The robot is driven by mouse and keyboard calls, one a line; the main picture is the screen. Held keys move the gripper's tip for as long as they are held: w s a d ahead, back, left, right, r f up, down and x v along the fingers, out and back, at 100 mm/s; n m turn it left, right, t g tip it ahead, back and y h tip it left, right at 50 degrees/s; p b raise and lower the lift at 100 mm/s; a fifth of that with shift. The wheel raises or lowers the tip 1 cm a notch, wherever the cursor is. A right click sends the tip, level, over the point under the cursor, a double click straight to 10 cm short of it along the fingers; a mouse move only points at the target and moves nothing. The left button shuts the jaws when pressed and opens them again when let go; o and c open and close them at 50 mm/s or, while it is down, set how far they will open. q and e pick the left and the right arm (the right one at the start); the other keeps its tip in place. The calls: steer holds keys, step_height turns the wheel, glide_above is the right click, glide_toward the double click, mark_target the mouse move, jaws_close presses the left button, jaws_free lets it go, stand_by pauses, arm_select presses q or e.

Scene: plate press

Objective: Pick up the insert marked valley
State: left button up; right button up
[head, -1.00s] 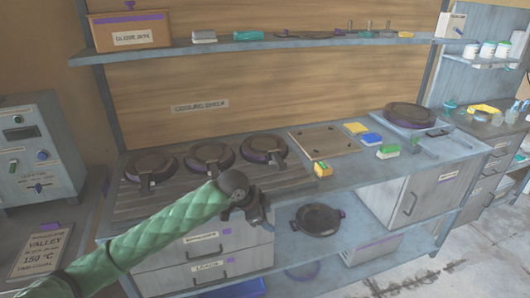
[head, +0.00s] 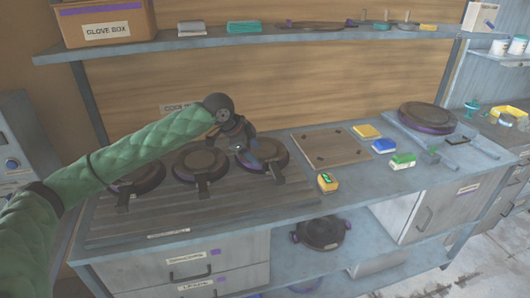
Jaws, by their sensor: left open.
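Several round dark inserts with handles sit on the bench. One insert (head: 135,180) is at the left of the slatted rack (head: 160,217), partly behind my arm. A second insert (head: 201,168) is in the middle, and a third insert (head: 276,150) is at the right. Another insert (head: 427,117) lies on a plate at the far right, and one more (head: 321,232) is on the lower shelf. I cannot read a valley mark on any. My left gripper (head: 262,168) is open, over the third insert and partly hiding it. My right gripper is not in view.
A square board (head: 330,142) lies right of the rack. Yellow (head: 367,131), blue (head: 384,146), green-and-white (head: 403,161) and yellow-green (head: 327,182) blocks sit around it. An upper shelf (head: 270,40) holds a glove box (head: 105,22). Drawers (head: 190,267) are below.

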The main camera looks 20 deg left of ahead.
arm_select(q)
steer(key=shift+p+x, duration=1.05)
steer(key=shift+x, duration=2.6)
steer(key=shift+s+a+f, duration=0.1)
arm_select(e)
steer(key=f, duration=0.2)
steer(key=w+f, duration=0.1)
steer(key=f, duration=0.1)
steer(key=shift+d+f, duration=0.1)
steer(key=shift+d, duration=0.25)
arm_select(q)
jaws_close()
